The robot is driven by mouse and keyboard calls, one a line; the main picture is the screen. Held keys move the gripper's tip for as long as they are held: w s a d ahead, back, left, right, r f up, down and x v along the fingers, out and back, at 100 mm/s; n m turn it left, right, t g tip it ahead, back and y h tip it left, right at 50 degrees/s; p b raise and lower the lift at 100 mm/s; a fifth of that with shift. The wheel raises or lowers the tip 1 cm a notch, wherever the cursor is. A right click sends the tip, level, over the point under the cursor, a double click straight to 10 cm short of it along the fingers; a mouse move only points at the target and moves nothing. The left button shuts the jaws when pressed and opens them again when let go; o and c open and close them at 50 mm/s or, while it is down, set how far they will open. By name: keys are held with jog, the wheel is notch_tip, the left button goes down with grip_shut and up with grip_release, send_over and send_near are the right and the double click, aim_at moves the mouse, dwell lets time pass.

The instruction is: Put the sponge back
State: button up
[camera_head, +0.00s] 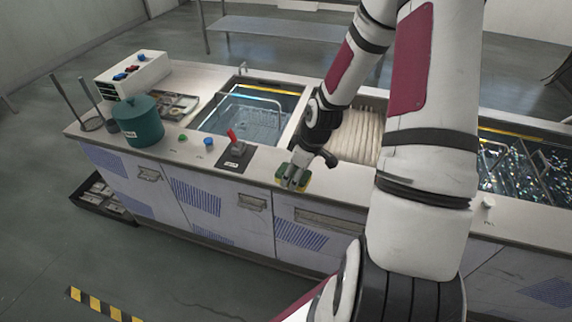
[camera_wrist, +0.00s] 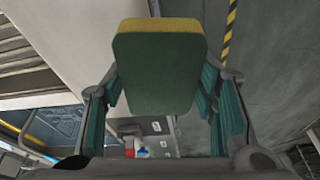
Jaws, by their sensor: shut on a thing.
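The sponge (camera_head: 293,182), green with a yellow layer, is at my gripper (camera_head: 291,172) near the counter's front edge in the head view. In the wrist view the sponge (camera_wrist: 158,68) fills the middle between the two teal-padded fingers of my gripper (camera_wrist: 160,95). My gripper is shut on the sponge. In the head view it is near the front edge of the counter (camera_head: 240,180); I cannot tell whether the sponge touches the counter. No marked sponge place shows clearly.
A red-handled switch (camera_head: 233,140) stands left of my gripper. A tank with a wire basket (camera_head: 250,118) lies behind it, and a ribbed pale panel (camera_head: 356,137) to the right. A teal pot (camera_head: 138,121) and a control box (camera_head: 132,72) stand far left.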

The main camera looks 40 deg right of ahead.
jog(key=s+d+n+p, duration=0.1)
jog(key=s+d+n, duration=0.1)
jog(key=s+d, duration=0.25)
jog(key=w, duration=0.9)
jog(key=w+f, duration=0.1)
jog(key=w, duration=0.4)
jog(key=shift+w+a+f+b, duration=0.1)
jog(key=shift+w+a+b, duration=0.15)
jog(key=shift+b, duration=0.05)
jog(key=shift+d+p+x, duration=0.1)
jog(key=shift+p+x, duration=0.05)
jog(key=shift+x, duration=0.75)
jog(key=shift+d+p+x, duration=0.15)
jog(key=shift+x, duration=0.7)
jog(key=shift+f, duration=0.2)
jog(key=o, duration=1.1)
jog(key=shift+c, duration=0.2)
jog(key=shift+o, duration=0.3)
